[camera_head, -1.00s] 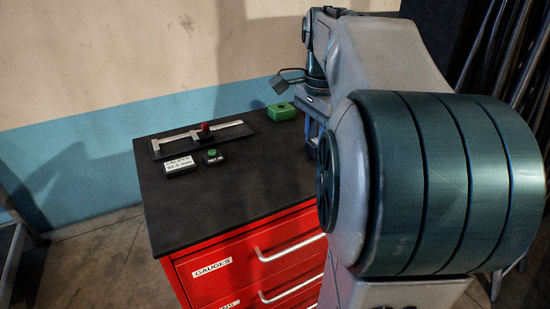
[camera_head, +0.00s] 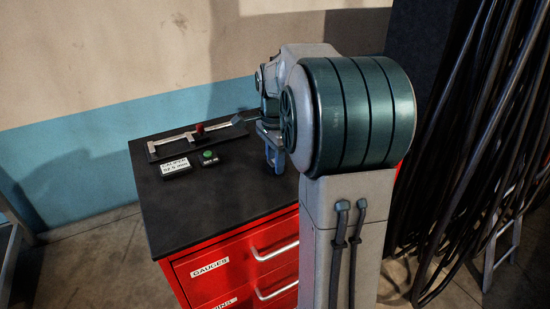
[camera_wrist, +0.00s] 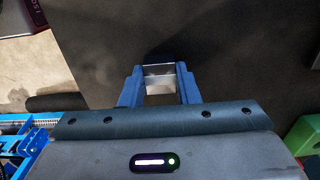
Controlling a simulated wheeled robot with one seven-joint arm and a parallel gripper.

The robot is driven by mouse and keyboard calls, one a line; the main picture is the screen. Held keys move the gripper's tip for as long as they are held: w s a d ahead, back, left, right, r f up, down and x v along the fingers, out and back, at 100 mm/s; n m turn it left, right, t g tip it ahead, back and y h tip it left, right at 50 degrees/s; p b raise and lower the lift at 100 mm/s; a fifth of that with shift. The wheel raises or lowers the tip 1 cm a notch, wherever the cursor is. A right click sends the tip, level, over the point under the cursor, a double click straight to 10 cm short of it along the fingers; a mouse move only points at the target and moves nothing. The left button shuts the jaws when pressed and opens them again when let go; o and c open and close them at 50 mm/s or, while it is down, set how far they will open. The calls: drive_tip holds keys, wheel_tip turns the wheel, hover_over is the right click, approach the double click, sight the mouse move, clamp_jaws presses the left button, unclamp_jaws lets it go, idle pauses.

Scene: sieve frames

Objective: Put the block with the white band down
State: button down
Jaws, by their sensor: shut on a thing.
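The block (camera_wrist: 158,82) shows in the wrist view as a small grey, metallic-looking piece with a pale strip across it. It sits between the two blue fingers of my gripper (camera_wrist: 159,70), which are shut on it. The dark cabinet top (camera_wrist: 235,50) lies beyond it. I cannot tell whether the block touches that top. In the head view my gripper (camera_head: 273,155) is partly hidden by my arm, with a blue finger pointing down over the right part of the cabinet top (camera_head: 225,195). The block cannot be made out there.
A green object (camera_wrist: 306,135) shows at the wrist view's right edge. The top's front middle is clear.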

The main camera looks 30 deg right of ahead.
drive_tip(key=c, duration=1.1)
unclamp_jaws()
drive_tip(key=shift+f, duration=0.1)
wheel_tip(320, 180, up, 12)
drive_tip(key=s+a+f+n+t, duration=0.1)
drive_tip(key=s+a+f+n, duration=0.6)
drive_tip(key=s+n, duration=0.2)
drive_tip(key=s+a+f+n+t, duration=0.2)
drive_tip(key=s+a+f+n, duration=0.4)
drive_tip(key=s, duration=0.4)
drive_tip(key=a+n, duration=0.1)
drive_tip(key=n, duration=0.1)
drive_tip(key=shift+s+f+n, duration=0.2)
drive_tip(key=shift+f+n, duration=0.2)
